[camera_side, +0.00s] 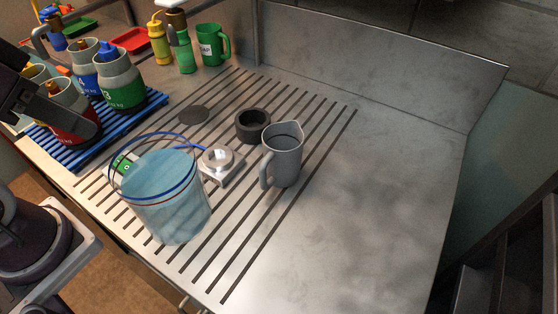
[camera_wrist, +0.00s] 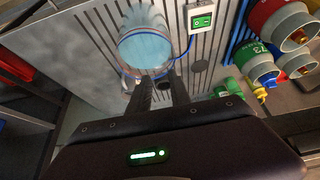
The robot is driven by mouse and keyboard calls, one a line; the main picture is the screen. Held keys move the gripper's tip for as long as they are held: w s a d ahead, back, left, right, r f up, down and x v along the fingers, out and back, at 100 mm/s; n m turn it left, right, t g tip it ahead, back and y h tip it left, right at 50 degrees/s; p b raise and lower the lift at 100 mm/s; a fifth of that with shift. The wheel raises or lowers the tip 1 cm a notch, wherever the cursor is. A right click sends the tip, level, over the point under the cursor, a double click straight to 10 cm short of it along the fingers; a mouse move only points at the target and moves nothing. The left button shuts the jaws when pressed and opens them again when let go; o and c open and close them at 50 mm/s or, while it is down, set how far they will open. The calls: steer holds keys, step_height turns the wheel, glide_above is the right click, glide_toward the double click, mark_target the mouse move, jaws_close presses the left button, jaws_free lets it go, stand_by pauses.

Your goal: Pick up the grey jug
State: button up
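The grey jug (camera_side: 284,160) stands upright on the slotted metal worktop, right of the small scale, with its handle towards the lower left and its spout at the upper right. I cannot make it out in the wrist view. My gripper (camera_wrist: 163,84) shows two dark fingers apart with nothing between them, so it is open. In the side view it is a dark shape at the left edge, over the blue rack and well away from the jug.
A dark ring (camera_side: 243,128) sits behind the jug. A blue rack (camera_side: 92,143) holds several bottles at the left. The worktop right of the jug is clear.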

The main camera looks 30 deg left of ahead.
mark_target(262, 174)
step_height(262, 174, up, 5)
steer(key=w+d+n+g+h, duration=0.45)
steer(key=w+n+h, duration=0.3)
steer(key=w, duration=0.25)
steer(key=w+d+n+g+h, duration=0.3)
steer(key=w+d+n+h, duration=0.25)
steer(key=w+n, duration=0.35)
step_height(262, 174, down, 24)
steer(key=w+f, duration=0.1)
steer(key=w, duration=0.1)
steer(key=shift+m+g, duration=0.25)
steer(key=shift+m, duration=0.1)
steer(key=x, duration=0.6)
steer(key=shift+s+d+r, duration=0.2)
steer(key=shift+s+d, duration=0.05)
steer(key=shift+d, duration=0.25)
jaws_close()
